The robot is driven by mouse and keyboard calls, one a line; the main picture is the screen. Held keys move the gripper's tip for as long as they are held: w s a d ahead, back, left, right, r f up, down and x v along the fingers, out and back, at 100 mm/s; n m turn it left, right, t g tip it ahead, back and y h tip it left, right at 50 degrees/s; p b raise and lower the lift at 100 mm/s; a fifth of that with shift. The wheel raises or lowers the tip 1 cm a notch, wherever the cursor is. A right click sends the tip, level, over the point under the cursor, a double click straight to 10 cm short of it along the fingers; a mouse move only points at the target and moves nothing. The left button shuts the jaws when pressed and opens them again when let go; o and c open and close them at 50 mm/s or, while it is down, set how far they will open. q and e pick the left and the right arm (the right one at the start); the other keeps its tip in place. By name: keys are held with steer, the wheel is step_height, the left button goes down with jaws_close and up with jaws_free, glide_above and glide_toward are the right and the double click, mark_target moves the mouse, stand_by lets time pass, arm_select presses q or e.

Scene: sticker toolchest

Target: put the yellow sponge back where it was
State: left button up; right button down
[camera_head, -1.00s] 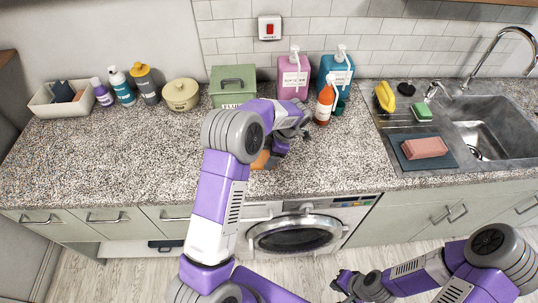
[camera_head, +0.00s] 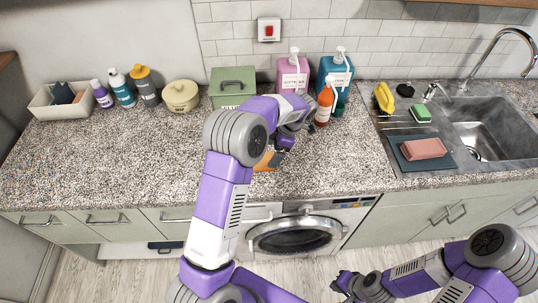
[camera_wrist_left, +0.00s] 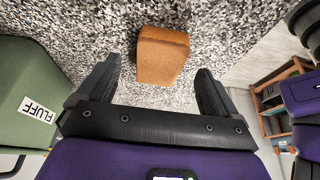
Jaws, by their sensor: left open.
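An orange-tan block that looks like the sponge (camera_wrist_left: 162,58) lies on the speckled countertop in the left wrist view. In the head view only its edge (camera_head: 265,162) shows, partly hidden by my left arm. My left gripper (camera_wrist_left: 158,80) is open, with one finger on each side of the block's near part and visible gaps to both. In the head view my left gripper (camera_head: 282,147) is low over the counter in front of the green box. My right gripper (camera_head: 343,284) hangs low at the bottom, away from the counter; its jaws are too small to judge.
A green FLUFF box (camera_head: 233,88) and pink (camera_head: 292,75) and blue (camera_head: 336,72) dispensers stand behind, with an orange spray bottle (camera_head: 323,108). By the sink (camera_head: 490,125) are a yellow item (camera_head: 384,97), a green sponge (camera_head: 421,113) and a pink block (camera_head: 423,148).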

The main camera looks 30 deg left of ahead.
arm_select(q)
steer(key=v, duration=0.8)
steer(key=shift+p, duration=0.4)
